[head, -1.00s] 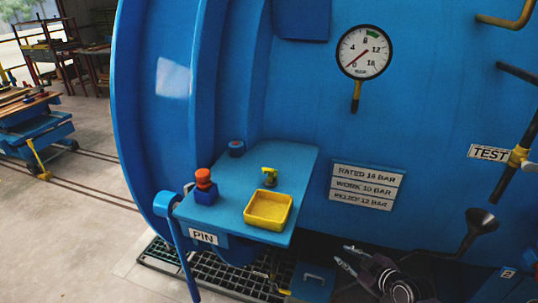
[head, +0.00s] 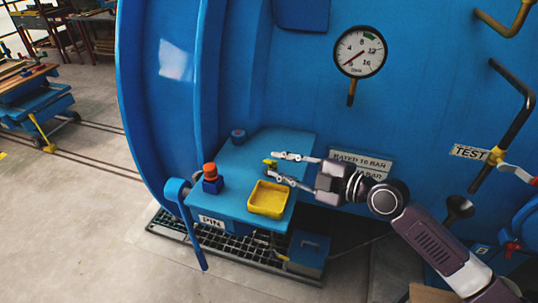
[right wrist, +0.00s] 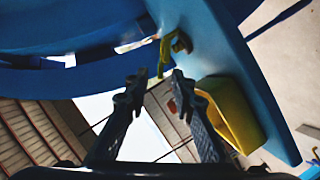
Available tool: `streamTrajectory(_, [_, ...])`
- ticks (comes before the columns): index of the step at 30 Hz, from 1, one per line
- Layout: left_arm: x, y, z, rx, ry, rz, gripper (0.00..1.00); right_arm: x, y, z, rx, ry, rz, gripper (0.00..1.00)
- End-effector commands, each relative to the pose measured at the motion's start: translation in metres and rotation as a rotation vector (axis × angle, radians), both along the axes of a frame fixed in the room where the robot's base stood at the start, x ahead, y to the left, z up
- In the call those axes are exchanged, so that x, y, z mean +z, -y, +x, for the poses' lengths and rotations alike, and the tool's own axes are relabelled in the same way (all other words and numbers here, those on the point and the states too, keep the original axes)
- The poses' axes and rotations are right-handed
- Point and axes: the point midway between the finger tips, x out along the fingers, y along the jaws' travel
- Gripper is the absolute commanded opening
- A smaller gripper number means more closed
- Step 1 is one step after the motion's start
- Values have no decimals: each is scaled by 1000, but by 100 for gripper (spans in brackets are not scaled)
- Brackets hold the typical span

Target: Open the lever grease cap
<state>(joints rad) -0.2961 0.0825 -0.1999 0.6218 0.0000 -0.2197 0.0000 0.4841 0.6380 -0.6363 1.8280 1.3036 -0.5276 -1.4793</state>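A small yellow-green fitting with a lever (head: 268,162), which looks like the grease cap, stands on the blue shelf (head: 240,160) behind the yellow tray. My right gripper (head: 279,167) is open, with its fingers pointing left at the fitting. The fingertips partly cover the fitting in the head view. In the right wrist view the fitting (right wrist: 172,48) shows just beyond the tips of the open gripper (right wrist: 155,80), nearer the right finger. Nothing is held, and I cannot tell whether a fingertip touches it. My left gripper is not in view.
A yellow tray (head: 268,199) sits close in front of the fitting and also shows in the right wrist view (right wrist: 230,112). A red-topped blue block (head: 211,178) and a dark blue knob (head: 238,136) stand left on the shelf. The blue vessel wall with a gauge (head: 360,52) rises behind.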

Motion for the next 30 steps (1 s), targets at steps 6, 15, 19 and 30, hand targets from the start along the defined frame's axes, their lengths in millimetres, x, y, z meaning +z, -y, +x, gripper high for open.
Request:
streamTrajectory(6, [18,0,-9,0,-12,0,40,-3,-23,17,0,-2,1,23])
streamTrajectory(15, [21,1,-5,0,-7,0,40,-9,-31,23,1,0,-1,23])
streamTrajectory(19, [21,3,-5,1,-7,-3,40,-9,-31,23,0,0,-2,23])
streamTrajectory(30, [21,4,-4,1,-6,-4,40,-8,-30,23,-1,3,-1,0])
